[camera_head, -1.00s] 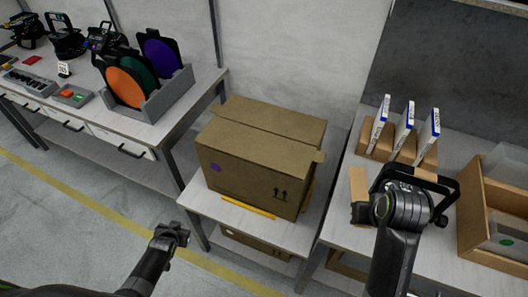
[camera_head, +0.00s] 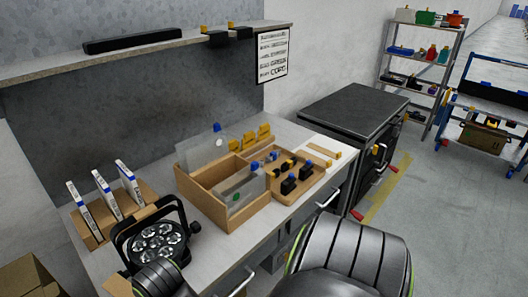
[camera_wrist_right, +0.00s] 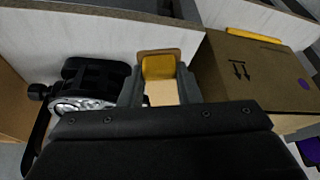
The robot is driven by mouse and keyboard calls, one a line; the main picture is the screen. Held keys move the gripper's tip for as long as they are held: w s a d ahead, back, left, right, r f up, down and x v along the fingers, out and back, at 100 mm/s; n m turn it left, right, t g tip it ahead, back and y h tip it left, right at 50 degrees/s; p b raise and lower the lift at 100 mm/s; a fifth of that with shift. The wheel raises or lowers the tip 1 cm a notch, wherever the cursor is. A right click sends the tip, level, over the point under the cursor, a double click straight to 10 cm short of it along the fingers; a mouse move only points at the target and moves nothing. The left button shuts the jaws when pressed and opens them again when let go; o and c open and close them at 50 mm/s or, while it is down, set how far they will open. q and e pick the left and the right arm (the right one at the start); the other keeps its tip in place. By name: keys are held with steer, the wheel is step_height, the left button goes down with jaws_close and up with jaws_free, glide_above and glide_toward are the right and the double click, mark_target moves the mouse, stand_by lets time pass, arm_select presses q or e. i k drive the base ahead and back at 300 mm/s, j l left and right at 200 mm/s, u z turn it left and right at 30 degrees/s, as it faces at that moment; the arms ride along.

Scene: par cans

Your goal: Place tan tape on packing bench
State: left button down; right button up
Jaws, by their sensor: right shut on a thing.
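In the right wrist view my right gripper (camera_wrist_right: 160,88) is shut on a tan piece (camera_wrist_right: 162,94), which looks like the tan tape; its far part is yellowish with a brown rim. Whether it still touches the surface below is unclear. In the head view the right gripper is out of sight, and a thick black link of my arm fills the bottom. My left gripper is not in view. The pale workbench (camera_head: 98,262) spans the left and middle; a blue-framed bench (camera_head: 487,101) stands far right. No label shows which is the packing bench.
A black-topped cabinet (camera_head: 354,108) and shelves (camera_head: 418,60) stand beyond. Floor is clear at right.

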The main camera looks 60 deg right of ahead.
mark_target(332, 144)
steer(key=k+z, duration=0.3)
steer(key=k+l+z, duration=0.1)
steer(key=z, duration=0.2)
steer(key=k+z, duration=0.1)
steer(key=z, duration=1.45)
steer(key=i+l+z, duration=0.1)
steer(key=z, duration=1.4)
steer(key=i+j, duration=0.25)
steer(key=i, duration=0.2)
steer(key=i+j, duration=0.25)
steer(key=i, duration=0.25)
steer(key=i+j+z, duration=0.1)
steer(key=i+j, duration=0.15)
steer(key=i, duration=0.2)
steer(key=i+u, duration=0.15)
steer(key=i, duration=0.5)
steer(key=i+l+u, duration=0.1)
steer(key=i, duration=0.5)
steer(key=l+u, duration=0.1)
steer(key=u, duration=3.3)
steer(key=l, duration=0.1)
